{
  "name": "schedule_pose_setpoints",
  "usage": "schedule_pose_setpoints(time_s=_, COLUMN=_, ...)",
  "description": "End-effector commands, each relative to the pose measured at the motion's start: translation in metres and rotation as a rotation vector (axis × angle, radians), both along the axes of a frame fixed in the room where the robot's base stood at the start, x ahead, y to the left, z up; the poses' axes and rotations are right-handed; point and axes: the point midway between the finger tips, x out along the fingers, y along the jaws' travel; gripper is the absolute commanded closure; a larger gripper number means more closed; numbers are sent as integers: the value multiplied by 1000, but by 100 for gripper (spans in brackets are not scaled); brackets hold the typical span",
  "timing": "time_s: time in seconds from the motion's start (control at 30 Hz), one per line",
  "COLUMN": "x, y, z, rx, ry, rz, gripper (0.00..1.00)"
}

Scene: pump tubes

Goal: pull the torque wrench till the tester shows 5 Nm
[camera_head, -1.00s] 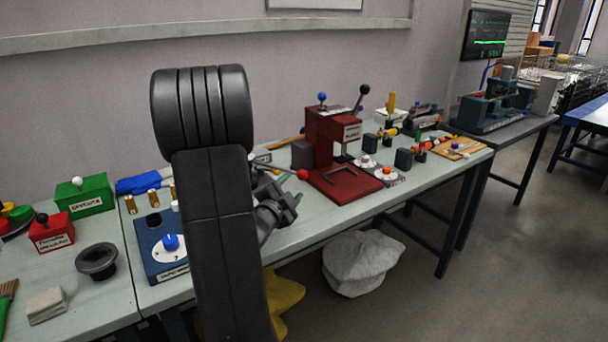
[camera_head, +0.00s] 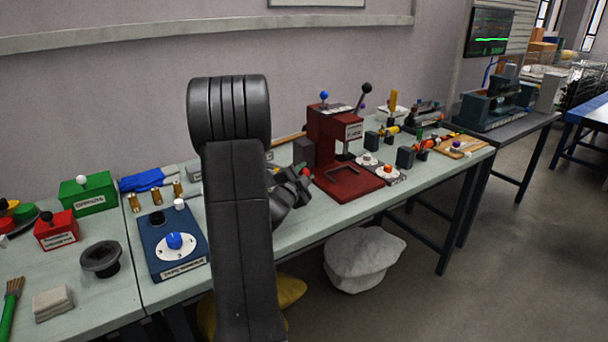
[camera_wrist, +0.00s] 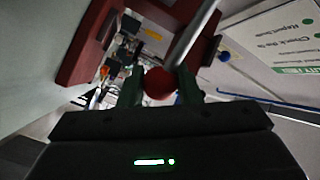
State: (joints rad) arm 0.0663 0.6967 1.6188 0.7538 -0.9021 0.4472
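The torque wrench's red ball knob (camera_head: 305,171) shows at the tip of my gripper (camera_head: 296,184), left of the red press. In the wrist view the red knob (camera_wrist: 160,83) is between the two green-grey fingers of my gripper (camera_wrist: 160,88). The fingers look open, with only narrow gaps beside the knob; contact is not clear. A pale grey rod (camera_wrist: 197,35) runs from the knob to the upper right. My arm hides most of the wrench and the bench behind it in the head view. I cannot make out the tester or its reading.
A red press (camera_head: 352,187) stands close to the right of my gripper. A blue box with a dial (camera_head: 165,250) is left of my arm. A green box (camera_head: 88,197) and small red box (camera_head: 57,232) are further left. The bench's front edge is below my gripper.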

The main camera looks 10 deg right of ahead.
Motion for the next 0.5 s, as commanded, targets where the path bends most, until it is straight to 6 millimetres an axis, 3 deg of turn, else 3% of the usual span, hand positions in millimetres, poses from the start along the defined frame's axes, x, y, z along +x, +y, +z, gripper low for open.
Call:
schedule_pose_setpoints(time_s=0.03, x=0, y=0, z=0, rx=0, ry=1, rz=-1, gripper=87)
schedule_pose_setpoints(time_s=0.1, x=0, y=0, z=0, rx=0, ry=1, rz=-1, gripper=100)
schedule_pose_setpoints(time_s=0.5, x=-9, y=10, z=0, rx=1, ry=1, rz=-55, gripper=100)
